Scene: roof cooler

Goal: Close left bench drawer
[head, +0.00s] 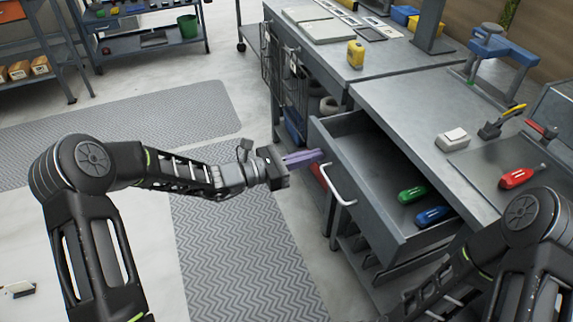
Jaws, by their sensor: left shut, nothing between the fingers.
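The bench drawer (381,199) is pulled out from under the grey worktop, and its inside shows. A white bar handle (338,185) is on its front face. A green-handled tool (412,194) and a blue-handled tool (433,215) lie inside it. My left gripper (304,157) is shut and empty, with purple fingers pointing right. In the picture its tips are just left of the drawer's far front corner, above the handle; I cannot tell if they touch. My right arm shows at the lower right over the near side of the drawer; its gripper is not visible.
The worktop (400,95) holds a red-handled tool (517,177), a white box (451,139), a yellow item (355,54) and a blue vise (497,46). Wire baskets (284,66) hang on the bench's left side. Grey mats (235,250) cover open floor left of the drawer.

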